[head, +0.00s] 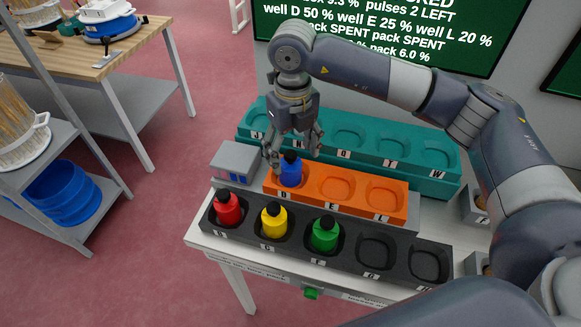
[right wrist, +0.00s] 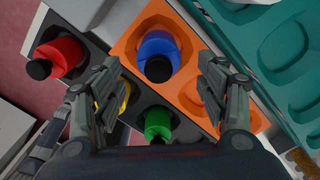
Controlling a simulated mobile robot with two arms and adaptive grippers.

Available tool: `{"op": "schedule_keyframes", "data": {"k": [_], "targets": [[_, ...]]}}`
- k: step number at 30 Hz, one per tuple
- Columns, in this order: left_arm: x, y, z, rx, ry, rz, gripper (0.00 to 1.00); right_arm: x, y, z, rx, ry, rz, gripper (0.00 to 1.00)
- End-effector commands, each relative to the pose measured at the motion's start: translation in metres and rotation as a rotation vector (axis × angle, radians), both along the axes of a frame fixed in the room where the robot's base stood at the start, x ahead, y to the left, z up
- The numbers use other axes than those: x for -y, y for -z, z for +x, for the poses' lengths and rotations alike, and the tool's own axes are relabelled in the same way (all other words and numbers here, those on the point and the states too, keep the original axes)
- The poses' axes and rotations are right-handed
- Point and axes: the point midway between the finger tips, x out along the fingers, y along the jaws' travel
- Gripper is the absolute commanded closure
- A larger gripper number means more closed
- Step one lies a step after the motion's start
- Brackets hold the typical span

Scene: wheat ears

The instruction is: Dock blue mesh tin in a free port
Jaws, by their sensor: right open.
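A blue bottle (head: 291,174) with a black cap stands in the left well, D, of the orange block (head: 336,205). The block's other two wells are empty. My right gripper (head: 294,150) is open around the bottle's upper part, pointing down. In the right wrist view the blue bottle (right wrist: 159,50) is between the spread fingers (right wrist: 161,72), with gaps on both sides. A blue tub (head: 62,192), whose mesh I cannot make out, sits on the grey shelf at left. No clearly mesh tin shows. My left gripper is not in view.
The dark block (head: 348,263) in front holds red (head: 228,211), yellow (head: 274,225) and green (head: 326,238) bottles, with two empty wells at right. The teal block (head: 437,181) behind shows empty wells. A grey box (head: 235,157) stands left of the orange block.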

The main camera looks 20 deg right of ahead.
Motion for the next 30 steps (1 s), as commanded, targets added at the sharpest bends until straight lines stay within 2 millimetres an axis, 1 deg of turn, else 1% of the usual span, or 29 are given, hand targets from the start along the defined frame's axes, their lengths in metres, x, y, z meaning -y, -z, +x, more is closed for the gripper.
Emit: {"op": "schedule_keyframes", "data": {"k": [2,7,9,12,15,20,21,23,24,27,29,30], "targets": [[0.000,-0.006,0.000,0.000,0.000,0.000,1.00,0.000,0.005,0.001,-0.003,0.001,0.000,0.33],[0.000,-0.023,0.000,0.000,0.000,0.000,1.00,-0.002,0.028,0.006,-0.005,0.000,0.000,0.33],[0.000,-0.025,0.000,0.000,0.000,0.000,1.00,-0.002,0.040,0.006,-0.004,0.000,0.000,0.33],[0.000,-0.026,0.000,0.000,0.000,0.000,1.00,-0.002,0.049,0.006,-0.002,-0.001,0.003,0.33],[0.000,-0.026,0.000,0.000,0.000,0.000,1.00,-0.002,0.052,0.007,-0.001,-0.001,0.003,0.33],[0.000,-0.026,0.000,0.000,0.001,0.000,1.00,-0.002,0.053,0.007,0.000,-0.001,0.003,0.33],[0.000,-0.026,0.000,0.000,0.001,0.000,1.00,-0.002,0.052,0.007,0.000,-0.001,0.003,0.42],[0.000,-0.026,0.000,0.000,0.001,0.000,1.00,-0.002,0.052,0.007,0.000,-0.001,0.003,0.55],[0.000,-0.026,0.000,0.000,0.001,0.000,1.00,-0.002,0.052,0.007,0.000,-0.001,0.003,0.65],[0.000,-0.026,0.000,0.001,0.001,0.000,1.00,-0.002,0.052,0.007,0.000,-0.001,0.003,0.85],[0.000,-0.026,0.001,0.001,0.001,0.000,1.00,-0.002,0.052,0.007,0.000,-0.001,0.003,0.85],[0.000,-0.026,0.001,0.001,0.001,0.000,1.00,-0.002,0.052,0.007,0.000,-0.001,0.003,0.90]]}}
